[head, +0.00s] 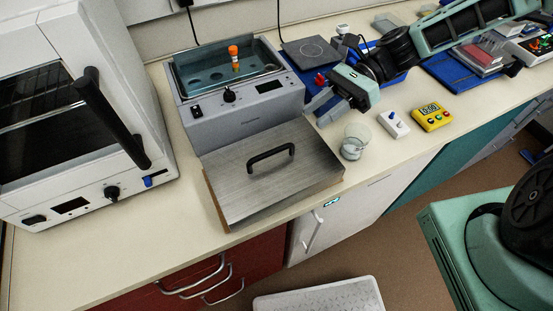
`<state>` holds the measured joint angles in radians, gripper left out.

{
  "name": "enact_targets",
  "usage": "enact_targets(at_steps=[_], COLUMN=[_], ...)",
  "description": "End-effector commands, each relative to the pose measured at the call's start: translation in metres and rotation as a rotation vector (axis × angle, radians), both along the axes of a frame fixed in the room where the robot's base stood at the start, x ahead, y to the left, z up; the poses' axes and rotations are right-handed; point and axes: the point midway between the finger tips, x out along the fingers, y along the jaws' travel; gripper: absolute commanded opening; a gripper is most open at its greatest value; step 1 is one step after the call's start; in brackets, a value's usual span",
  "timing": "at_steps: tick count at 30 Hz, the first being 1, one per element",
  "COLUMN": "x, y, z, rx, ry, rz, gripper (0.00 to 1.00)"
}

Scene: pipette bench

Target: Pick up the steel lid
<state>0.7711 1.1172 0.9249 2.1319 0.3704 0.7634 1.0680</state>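The steel lid (235,187) is a brushed metal plate at the front of the bench, just in front of the grey water bath (245,122). Its black arched handle (271,157) stands up from its upper face. A brown strip shows under its left edge; I cannot tell what it is. The bath is uncovered, and an orange-capped tube (234,58) stands in it. My gripper (313,112) is to the right of the bath, above and right of the handle in the picture. Its two grey fingers are apart with nothing seen between them.
A glass beaker (354,142) stands close to the lid's right corner. A white switch box (394,123) and a yellow timer (431,116) lie farther right. A white oven (75,110) with a black handle fills the left. The front-left benchtop is clear.

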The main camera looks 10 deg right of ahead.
Motion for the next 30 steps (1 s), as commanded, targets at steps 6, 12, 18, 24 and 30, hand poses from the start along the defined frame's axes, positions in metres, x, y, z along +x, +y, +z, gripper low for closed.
enact_targets(at_steps=[6, 12, 18, 24, 30], x=[-0.019, -0.029, -0.033, -0.044, -0.052], y=[0.041, 0.068, 0.078, 0.098, 0.117], z=[-0.014, -0.027, -0.033, -0.039, -0.050], rx=[0.003, 0.002, 0.000, 0.001, 0.000], ry=[0.003, 0.000, -0.002, 0.002, -0.001], rz=[0.005, 0.004, 0.002, 0.003, 0.004], gripper=[0.36, 0.36, 0.36, 0.36, 0.36])
